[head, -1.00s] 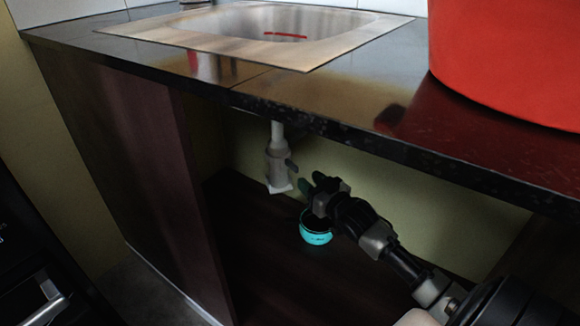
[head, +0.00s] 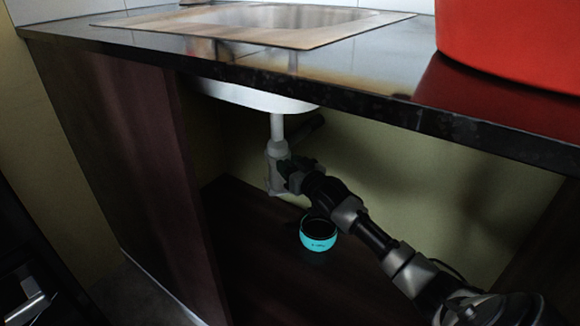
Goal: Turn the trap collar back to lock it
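The sink trap hangs under the counter as a grey pipe (head: 277,128) with a wider grey body (head: 275,174) below it. My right gripper (head: 287,168) reaches in from the right and is at the right side of the trap body, in front of part of it. It appears to touch or nearly touch the trap at collar height. The fingertips are dark and small, so I cannot tell if they are closed on the collar. The collar itself is not clear to see. My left gripper is not in view.
A teal bowl (head: 318,243) stands on the dark cabinet floor (head: 262,265) below my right arm. The counter edge (head: 340,101) and the white sink underside (head: 255,97) are overhead. A dark red-brown side panel (head: 165,190) stands left. A red pot (head: 510,45) sits on the counter.

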